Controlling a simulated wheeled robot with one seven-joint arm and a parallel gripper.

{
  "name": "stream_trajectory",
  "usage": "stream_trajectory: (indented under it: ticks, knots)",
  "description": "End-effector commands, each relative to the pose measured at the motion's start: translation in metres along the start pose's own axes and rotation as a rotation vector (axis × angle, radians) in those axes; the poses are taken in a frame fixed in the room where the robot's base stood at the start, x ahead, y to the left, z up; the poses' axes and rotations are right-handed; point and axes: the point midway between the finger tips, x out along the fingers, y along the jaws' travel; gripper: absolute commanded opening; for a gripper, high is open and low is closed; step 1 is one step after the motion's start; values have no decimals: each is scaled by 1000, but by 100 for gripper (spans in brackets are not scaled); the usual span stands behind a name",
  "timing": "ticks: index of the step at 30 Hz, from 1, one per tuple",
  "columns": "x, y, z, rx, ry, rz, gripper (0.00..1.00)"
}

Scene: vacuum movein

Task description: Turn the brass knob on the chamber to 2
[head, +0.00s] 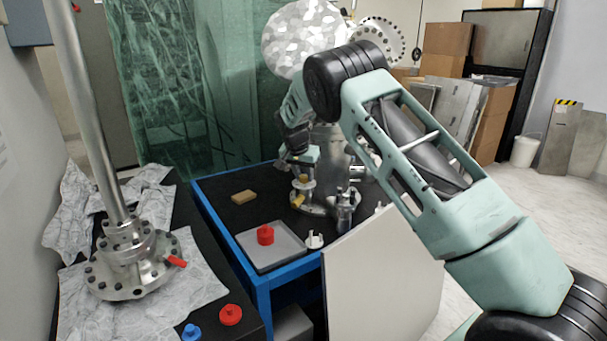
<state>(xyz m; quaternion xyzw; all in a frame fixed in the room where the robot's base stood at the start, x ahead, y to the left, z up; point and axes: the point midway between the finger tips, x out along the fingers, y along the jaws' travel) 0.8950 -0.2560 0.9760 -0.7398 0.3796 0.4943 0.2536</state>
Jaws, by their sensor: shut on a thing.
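The chamber (332,150) is a silver metal body standing on a flanged base on the blue-framed bench. Small brass-coloured parts show on its near left side, an upper one (303,178) at my gripper and a lower one (298,201) near the base. My gripper (302,171) points down at the chamber's left side and is shut on the upper brass part, which looks like the brass knob. The fingertips are small and partly merge with the fittings behind them. The knob's scale and its number cannot be read.
A grey tray (287,249) with a red knobbed piece (265,235) and a tan block (243,197) lie on the bench. A pale panel (385,275) stands at its front right. A steel column on a bolted flange (130,270) stands at left.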

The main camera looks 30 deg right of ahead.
Motion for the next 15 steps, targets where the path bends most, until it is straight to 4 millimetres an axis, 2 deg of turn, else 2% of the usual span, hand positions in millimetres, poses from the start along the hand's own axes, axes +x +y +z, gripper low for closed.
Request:
stream_trajectory:
  ticks: [5, 6, 8, 15]
  knots:
    - [0, 0, 0, 0, 0, -1, 8]
    - [0, 0, 0, -1, 0, -1, 39]
    - [0, 0, 0, -1, 0, -1, 52]
    - [0, 0, 0, -1, 0, -1, 52]
